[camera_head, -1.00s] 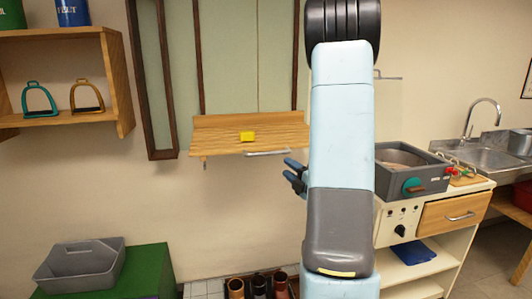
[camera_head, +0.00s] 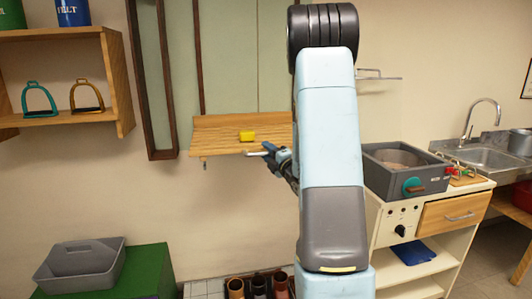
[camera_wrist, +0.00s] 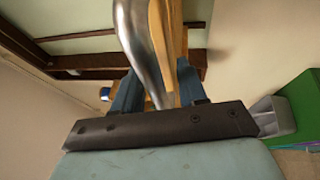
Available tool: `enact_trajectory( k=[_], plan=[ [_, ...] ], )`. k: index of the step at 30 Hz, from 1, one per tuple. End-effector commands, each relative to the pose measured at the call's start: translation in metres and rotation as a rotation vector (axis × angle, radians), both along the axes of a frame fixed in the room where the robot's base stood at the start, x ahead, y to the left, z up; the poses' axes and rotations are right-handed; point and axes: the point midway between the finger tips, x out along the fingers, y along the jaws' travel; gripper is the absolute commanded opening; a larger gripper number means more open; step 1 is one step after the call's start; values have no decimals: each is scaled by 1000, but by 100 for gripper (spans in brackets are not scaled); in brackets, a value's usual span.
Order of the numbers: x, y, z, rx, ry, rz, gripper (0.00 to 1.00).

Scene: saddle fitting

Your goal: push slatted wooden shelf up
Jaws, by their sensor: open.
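The slatted wooden shelf (camera_head: 217,142) is on the wall below the pale green panel, its slatted surface facing up and sloping slightly. A metal handle (camera_head: 254,154) runs along its front edge, its right end hidden by my gripper (camera_head: 269,151). My gripper is open at the front right of the shelf, its fingers around the handle. In the wrist view the curved handle (camera_wrist: 138,38) passes between the two blue fingers of my gripper (camera_wrist: 156,88), beside the shelf's wooden edge (camera_wrist: 174,45). I cannot tell whether the fingers touch it.
A yellow block (camera_head: 247,136) lies on the shelf. A wall shelf with two stirrups (camera_head: 86,99) is at left. A grey tray (camera_head: 80,265) sits on a green box below. A counter with a grey basin unit (camera_head: 405,172) stands at right. Several cups (camera_head: 258,287) are below.

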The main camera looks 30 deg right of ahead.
Motion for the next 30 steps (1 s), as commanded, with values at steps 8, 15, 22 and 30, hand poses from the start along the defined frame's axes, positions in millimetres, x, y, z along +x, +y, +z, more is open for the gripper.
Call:
enact_trajectory(
  k=[8,15,22,30],
  plan=[
    [7,1,1,1,1,0,42],
    [7,1,1,1,1,0,32],
    [7,1,1,0,0,0,10],
    [7,1,2,0,-2,0,0]
  ],
)
